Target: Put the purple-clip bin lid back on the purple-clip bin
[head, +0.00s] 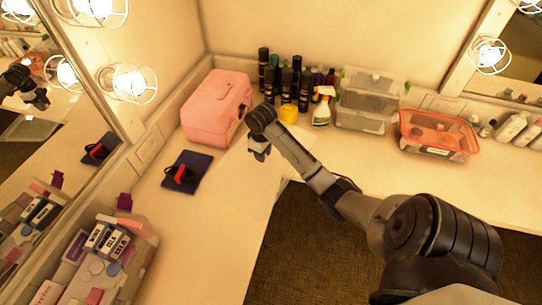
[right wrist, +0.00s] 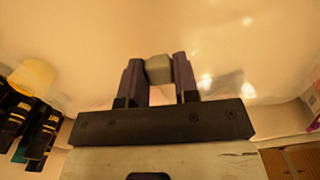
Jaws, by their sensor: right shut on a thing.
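The purple-clip bin (head: 150,232) stands at the lower left of the counter in the head view. It is clear, open on top and full of small items, with a purple clip (head: 124,202) upright at its far end. My right gripper (head: 259,153) is over the counter, beyond and to the right of the bin. In the right wrist view its fingers (right wrist: 159,75) are shut on a small pale grey block, likely the handle of the bin lid (right wrist: 158,70). The lid's clear panel is hard to make out against the counter. My left gripper is not in view.
A pink case (head: 215,108) and a dark mat (head: 187,172) with a red and black item lie left of my gripper. Bottles (head: 286,80), a spray bottle (head: 322,108), stacked clear bins (head: 365,105) and an orange-rimmed bin (head: 438,135) stand behind. A mirror lines the left.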

